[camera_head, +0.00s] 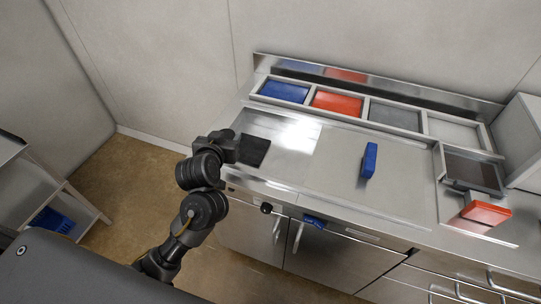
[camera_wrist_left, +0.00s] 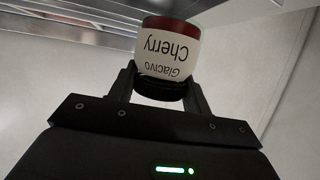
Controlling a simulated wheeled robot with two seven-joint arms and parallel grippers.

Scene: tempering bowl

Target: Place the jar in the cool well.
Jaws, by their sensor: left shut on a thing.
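My left gripper (camera_head: 240,150) is over the left part of the steel counter in the head view. In the left wrist view, its two fingers (camera_wrist_left: 160,88) are shut on a white jar (camera_wrist_left: 172,55) with a dark red band and a dark end. Its label reads "Glacivo Cherry", upside down in the picture. I cannot make out the jar in the head view. A row of wells runs along the back: blue (camera_head: 283,91), red (camera_head: 337,102), grey (camera_head: 394,116) and pale (camera_head: 453,131). The blue one may be the cool well; no label is readable. My right gripper is out of view.
A blue block (camera_head: 369,161) stands on the pale board (camera_head: 330,160). A red block (camera_head: 486,212) and a dark-bottomed tray (camera_head: 472,172) are at the right. A raised steel backsplash (camera_head: 400,83) runs behind the wells. Bare counter lies between the gripper and the wells.

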